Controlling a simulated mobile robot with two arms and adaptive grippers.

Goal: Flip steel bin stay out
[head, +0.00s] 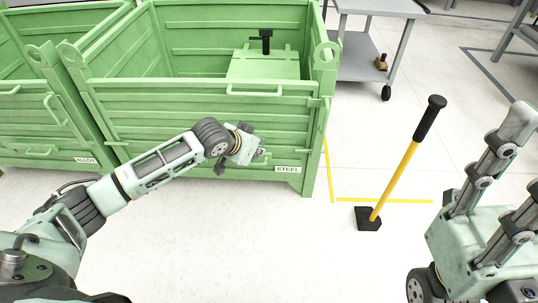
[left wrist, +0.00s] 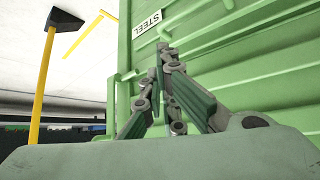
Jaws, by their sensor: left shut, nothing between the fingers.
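The green steel bin (head: 190,130) stands ahead, with its STEEL plate (head: 288,169) low on the front. The plate also shows in the left wrist view (left wrist: 147,24). My left gripper (head: 256,156) is close to the bin's front face, left of the plate. Its fingers (left wrist: 163,52) are together and empty in the left wrist view. I cannot tell whether they touch the bin. A slim green upright part (head: 325,115), possibly the stay, is at the bin's right front corner. My right gripper (head: 527,157) is at the right edge, partly cut off.
Another green bin (head: 45,125) stands at the left. A sledgehammer with a yellow handle (head: 395,180) stands upright on the floor, right of the steel bin. A grey cart (head: 375,65) is behind. Yellow floor lines (head: 385,201) mark clear floor near the hammer.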

